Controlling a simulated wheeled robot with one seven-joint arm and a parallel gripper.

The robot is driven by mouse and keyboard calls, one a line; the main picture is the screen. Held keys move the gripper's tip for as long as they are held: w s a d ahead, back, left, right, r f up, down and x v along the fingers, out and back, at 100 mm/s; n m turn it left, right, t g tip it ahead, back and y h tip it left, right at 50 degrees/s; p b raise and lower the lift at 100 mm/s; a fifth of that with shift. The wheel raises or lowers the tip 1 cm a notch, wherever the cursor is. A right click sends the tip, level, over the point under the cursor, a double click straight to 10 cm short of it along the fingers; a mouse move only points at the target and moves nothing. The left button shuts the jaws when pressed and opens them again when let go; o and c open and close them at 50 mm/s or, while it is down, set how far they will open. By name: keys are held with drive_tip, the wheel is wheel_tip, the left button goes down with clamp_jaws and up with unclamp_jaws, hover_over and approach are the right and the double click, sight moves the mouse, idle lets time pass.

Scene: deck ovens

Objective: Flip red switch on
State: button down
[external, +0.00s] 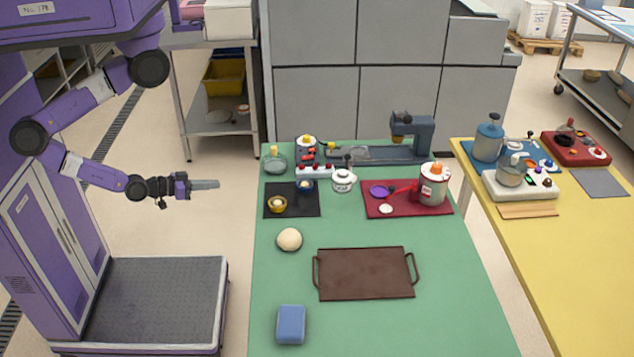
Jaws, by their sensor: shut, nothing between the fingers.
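My gripper (205,184) is shut and empty, held out level to the left of the green table, over the gap beside it. A red appliance (576,148) with knobs stands at the back of the yellow table on the right. The parts are too small to tell which is the red switch or how it is set. My gripper is apart from all of them.
The green table (270,335) bears a brown tray (366,273), a dough ball (289,239), a blue block (291,324), a black mat (274,206) with small bowls, and a red mat (405,208) with a canister (433,187). A grey-blue machine (425,138) stands at its back.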

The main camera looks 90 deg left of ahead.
drive_tip(key=w+d+f+n+g+y, duration=0.1)
drive_tip(key=w+d+n+g+y, duration=0.25)
drive_tip(key=w+d+n, duration=0.2)
drive_tip(key=w+r+n+g+y, duration=0.1)
drive_tip(key=w+n+g, duration=0.1)
drive_tip(key=w, duration=0.4)
drive_tip(key=w+r+n+g+y+p, duration=0.1)
drive_tip(key=w+r+n+y, duration=0.1)
drive_tip(key=w, duration=0.4)
drive_tip(key=w+a+r+n+g+y+p, duration=0.1)
drive_tip(key=w+r+n+g+y, duration=0.1)
drive_tip(key=w, duration=0.4)
drive_tip(key=shift+r+n+g, duration=0.2)
drive_tip(key=shift+n+g, duration=0.15)
drive_tip(key=shift+n, duration=0.2)
drive_tip(key=w+a+r+n+g+y, duration=0.1)
drive_tip(key=w+a+r+n+g, duration=0.1)
drive_tip(key=w, duration=0.5)
drive_tip(key=a+r+g+p, duration=0.1)
drive_tip(key=a+r, duration=0.1)
drive_tip(key=a, duration=0.1)
drive_tip(key=shift+a+n, duration=0.25)
drive_tip(key=shift+n, duration=0.05)
drive_tip(key=shift+r, duration=0.1)
